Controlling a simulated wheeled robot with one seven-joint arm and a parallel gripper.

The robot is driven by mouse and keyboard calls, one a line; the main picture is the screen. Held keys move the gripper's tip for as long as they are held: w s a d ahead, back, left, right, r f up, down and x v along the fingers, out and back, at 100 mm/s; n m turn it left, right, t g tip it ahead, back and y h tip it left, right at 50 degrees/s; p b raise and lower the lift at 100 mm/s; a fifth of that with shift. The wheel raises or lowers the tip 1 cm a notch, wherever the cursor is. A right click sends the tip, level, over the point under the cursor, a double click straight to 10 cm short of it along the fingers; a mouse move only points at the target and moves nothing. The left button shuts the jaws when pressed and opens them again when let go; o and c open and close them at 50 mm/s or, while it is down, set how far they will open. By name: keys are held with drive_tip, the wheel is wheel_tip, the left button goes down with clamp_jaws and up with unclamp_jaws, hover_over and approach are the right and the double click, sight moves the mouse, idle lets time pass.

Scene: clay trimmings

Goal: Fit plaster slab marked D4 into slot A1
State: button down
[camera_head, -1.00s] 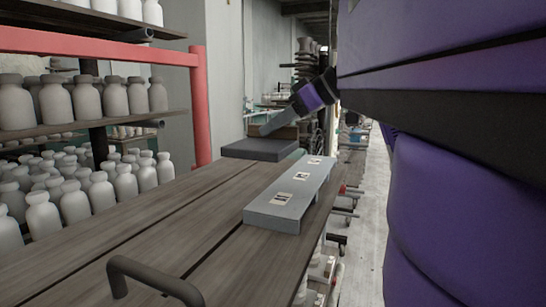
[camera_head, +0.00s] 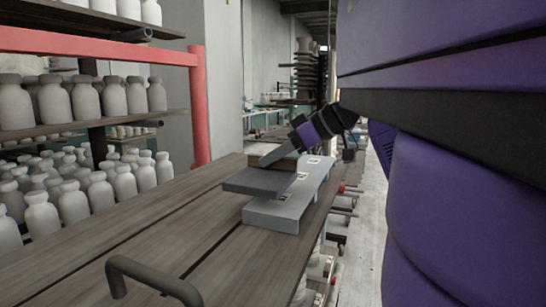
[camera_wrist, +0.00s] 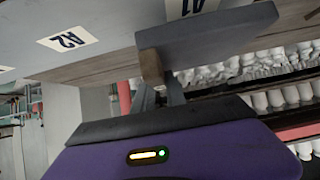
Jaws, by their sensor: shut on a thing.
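The plaster slab (camera_head: 260,182) is a flat dark grey plate; no D4 mark shows on it. My gripper (camera_head: 272,156) is shut on a brown block (camera_wrist: 151,68) at the slab and carries the slab level. In the head view the slab overlaps the near left part of the light grey slotted rack (camera_head: 270,218); the exact gap is hard to judge. In the wrist view the slab (camera_wrist: 215,38) lies beside the A1 label (camera_wrist: 190,8), partly cut off at the top edge. The A2 label (camera_wrist: 67,40) is clear to its left. The slot openings are not visible.
The rack stands along the right edge of a wooden table (camera_head: 130,250). A dark bar handle (camera_head: 150,275) rises at the table's near end. Shelves of pale bottles (camera_head: 75,180) and a red post (camera_head: 199,105) stand at the left. The table's left middle is clear.

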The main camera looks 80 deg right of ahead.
drive_tip(key=shift+f, duration=0.5)
drive_tip(key=c, duration=1.4)
unclamp_jaws()
drive_tip(key=shift+o, duration=0.2)
drive_tip(key=shift+r, duration=0.65)
drive_tip(key=b+v, duration=0.1)
drive_tip(key=v, duration=1.1)
